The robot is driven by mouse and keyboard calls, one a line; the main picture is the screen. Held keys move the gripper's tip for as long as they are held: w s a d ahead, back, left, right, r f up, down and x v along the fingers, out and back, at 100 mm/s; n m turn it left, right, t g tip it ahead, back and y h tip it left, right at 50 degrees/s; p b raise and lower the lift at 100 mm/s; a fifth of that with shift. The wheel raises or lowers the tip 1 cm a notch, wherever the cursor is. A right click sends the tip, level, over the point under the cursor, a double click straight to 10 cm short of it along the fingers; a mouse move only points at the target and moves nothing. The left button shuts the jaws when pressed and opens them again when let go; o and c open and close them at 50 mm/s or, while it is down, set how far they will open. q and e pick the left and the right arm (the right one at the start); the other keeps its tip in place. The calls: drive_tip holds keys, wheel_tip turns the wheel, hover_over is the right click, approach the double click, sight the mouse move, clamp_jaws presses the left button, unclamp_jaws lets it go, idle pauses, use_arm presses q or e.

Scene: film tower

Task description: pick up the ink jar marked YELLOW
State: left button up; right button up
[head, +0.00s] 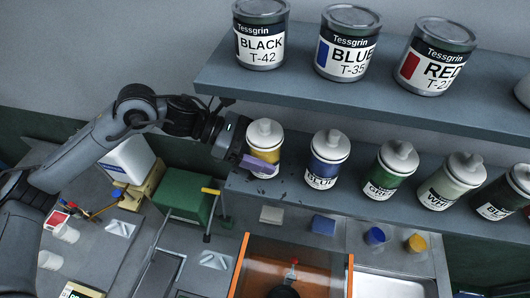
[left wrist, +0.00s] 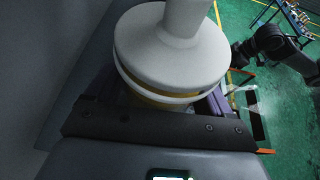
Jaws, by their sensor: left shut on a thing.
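The yellow ink jar (head: 264,143) has a white lid and a yellow band and is at the left end of the lower shelf's row in the head view. It appears to stand upright on the shelf, though its base is partly hidden. My left gripper (head: 258,164) comes in from the left and is shut on the jar's body; its purple-grey finger covers the label. In the left wrist view the jar's white lid (left wrist: 170,45) fills the upper middle, with the fingers on either side below it. My right gripper is not in view.
Beside it on the lower shelf (head: 300,198) stand a blue jar (head: 326,160), a green jar (head: 390,170), a white jar (head: 452,182) and a black jar (head: 505,195). The upper shelf (head: 300,90) overhangs close behind, bearing large cans. A green box (head: 187,197) sits below.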

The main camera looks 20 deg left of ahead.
use_arm(q)
drive_tip(key=shift+r, duration=0.1)
drive_tip(key=shift+c, duration=0.6)
drive_tip(key=shift+r, duration=0.1)
